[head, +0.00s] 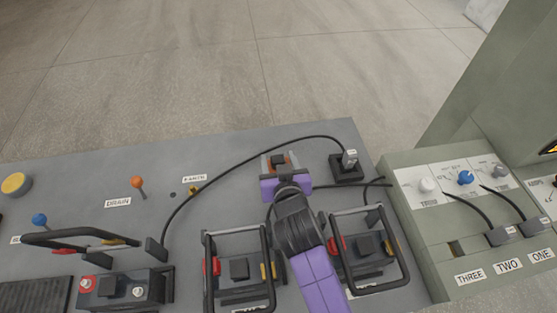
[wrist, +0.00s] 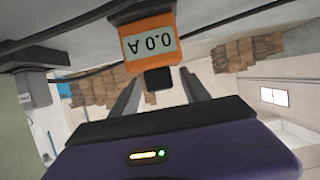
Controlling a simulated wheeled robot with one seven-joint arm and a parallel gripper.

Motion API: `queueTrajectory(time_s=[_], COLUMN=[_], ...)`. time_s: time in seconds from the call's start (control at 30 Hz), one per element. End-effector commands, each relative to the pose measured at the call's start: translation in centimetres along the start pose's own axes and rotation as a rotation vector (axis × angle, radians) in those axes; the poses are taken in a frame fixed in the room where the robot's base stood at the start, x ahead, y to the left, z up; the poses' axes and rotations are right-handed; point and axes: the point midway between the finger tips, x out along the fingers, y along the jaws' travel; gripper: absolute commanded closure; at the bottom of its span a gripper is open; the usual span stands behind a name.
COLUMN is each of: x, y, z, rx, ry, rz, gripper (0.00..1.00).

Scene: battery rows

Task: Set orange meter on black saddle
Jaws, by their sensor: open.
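The orange meter (head: 290,161) stands on the grey bench top near its far edge, with a black knob on top. In the wrist view, which looks upside down, the meter (wrist: 163,22) shows a 0.0 A display. A black piece (wrist: 139,8) lies directly against its base; it looks like the black saddle, mostly out of frame. My gripper (wrist: 161,79) is open, one finger on each side of the black knob (wrist: 158,79). Whether the fingers touch it I cannot tell. In the head view my gripper (head: 279,168) partly covers the meter.
A black-based plug post (head: 346,168) with a cable stands just right of the meter. Two framed batteries (head: 239,268) (head: 367,245) flank my arm. A green panel (head: 437,215) with knobs is at right. An orange lever (head: 137,183) stands at left. The bench left of the meter has free room.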

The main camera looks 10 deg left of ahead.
Motion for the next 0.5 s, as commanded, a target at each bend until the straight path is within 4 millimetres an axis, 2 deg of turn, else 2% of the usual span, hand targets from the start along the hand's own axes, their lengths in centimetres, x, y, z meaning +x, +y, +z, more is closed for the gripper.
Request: queueTrajectory(time_s=[0.13,0.23,0.5], x=[-0.3,-1.4,-6.6], y=[0.0,0.0,0.0], z=[-0.3,-0.2,-0.1], rx=[0.000,0.000,0.000], ry=[0.000,0.001,0.000], rz=[0.000,0.000,0.000], gripper=[0.46,0.46,0.46])
